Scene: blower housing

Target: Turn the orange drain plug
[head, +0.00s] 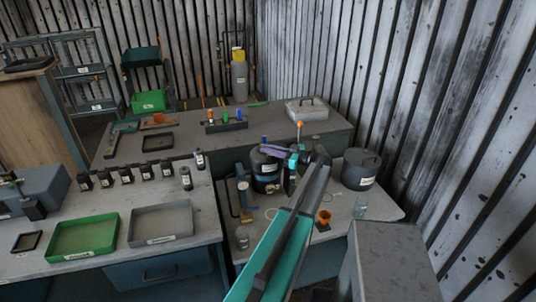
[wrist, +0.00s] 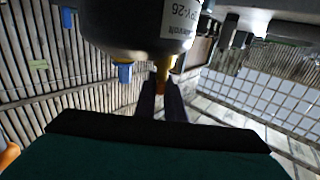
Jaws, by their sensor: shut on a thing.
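The dark blower housing (head: 266,172) stands on the right bench in the head view, partly behind my arm. In the wrist view its dark rounded body (wrist: 125,28) fills the top, with a white label. The orange drain plug (wrist: 162,72) sticks out below the body, yellowish at its upper part and orange at its tip. My gripper (wrist: 160,90) has its two dark fingers closed around the lower end of the plug. A blue plug (wrist: 124,73) sits to the left, apart from the fingers. In the head view my arm hides the orange plug and the fingertips.
A grey lidded pot (head: 361,170) stands right of the housing. An orange funnel-like part (head: 324,217) and a small clear jar (head: 360,208) are on the bench near my arm. A green tray (head: 83,236) and a grey tray (head: 161,222) lie on the left bench.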

